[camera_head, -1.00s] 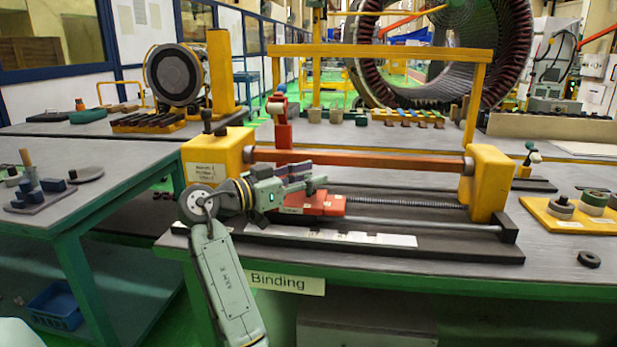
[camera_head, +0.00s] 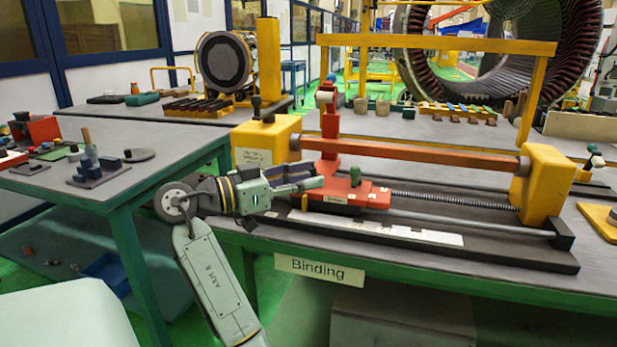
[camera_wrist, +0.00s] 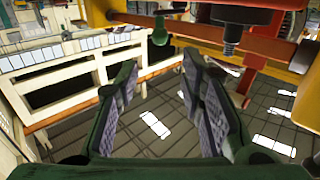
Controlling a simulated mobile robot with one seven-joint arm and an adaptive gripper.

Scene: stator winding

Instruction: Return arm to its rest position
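My gripper (camera_head: 308,181) is at the left front of the binding fixture, pointing right, at about the height of the red carriage (camera_head: 362,194). In the wrist view my gripper (camera_wrist: 160,108) has its two padded fingers well apart, with nothing between them. A dark surface with white patches shows beyond the fingers. In the head view the fingertips are just left of the carriage's green knob (camera_head: 355,175); whether they touch anything cannot be told. The green knob also shows in the wrist view (camera_wrist: 160,32), beyond the fingers.
The fixture has yellow end blocks (camera_head: 545,185), an orange bar (camera_head: 430,155) and a lead screw (camera_head: 430,200) on the "Binding" table (camera_head: 400,262). A side table (camera_head: 150,150) with small parts stands left. A large stator ring (camera_head: 575,60) stands behind. Green floor lies between the tables.

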